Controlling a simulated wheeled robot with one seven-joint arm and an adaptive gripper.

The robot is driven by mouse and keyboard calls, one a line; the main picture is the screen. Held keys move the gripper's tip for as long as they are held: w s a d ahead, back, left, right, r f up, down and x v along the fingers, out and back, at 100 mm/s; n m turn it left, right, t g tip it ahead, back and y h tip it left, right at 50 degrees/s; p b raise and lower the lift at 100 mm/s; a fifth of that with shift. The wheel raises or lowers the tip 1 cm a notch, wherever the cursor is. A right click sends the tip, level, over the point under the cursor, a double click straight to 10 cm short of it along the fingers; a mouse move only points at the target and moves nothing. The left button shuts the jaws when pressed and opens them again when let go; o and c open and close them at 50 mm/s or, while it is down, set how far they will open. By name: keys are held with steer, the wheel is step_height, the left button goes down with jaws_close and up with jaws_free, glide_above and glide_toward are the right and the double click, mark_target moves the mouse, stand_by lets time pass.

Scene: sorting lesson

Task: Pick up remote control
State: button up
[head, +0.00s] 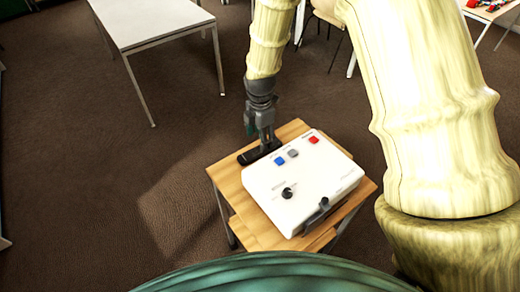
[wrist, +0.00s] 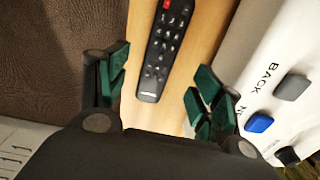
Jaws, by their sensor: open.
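The remote control (wrist: 163,50) is black with pale buttons and one red button. It lies flat on a small wooden table (wrist: 205,75), beside a white box. In the head view the remote (head: 250,156) is a dark bar at the table's back left edge, partly hidden by my gripper (head: 260,135). In the wrist view my gripper (wrist: 155,105) is open, with green-padded fingers spread to either side of the remote's near end. Nothing is between the pads that I can see being held, and whether they are level with the remote is unclear.
The white box (head: 300,180) with blue, grey and red buttons, a black knob and a lever covers most of the small table and stands close to my gripper's right finger. A white table (head: 150,22) stands at the back left. Brown carpet (head: 90,160) is clear at left.

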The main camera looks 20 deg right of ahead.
mark_target(248, 158)
steer(key=shift+s+d+f, duration=0.1)
steer(key=shift+s+f, duration=0.1)
steer(key=shift+f, duration=0.15)
steer(key=shift+w+d+f+p, duration=0.15)
steer(key=shift+f+p, duration=0.3)
steer(key=shift+f, duration=0.25)
steer(key=shift+w+a+f+p, duration=0.1)
steer(key=shift+f+p, duration=0.35)
steer(key=shift+f, duration=1.4)
steer(key=c, duration=1.1)
steer(key=shift+c, duration=0.2)
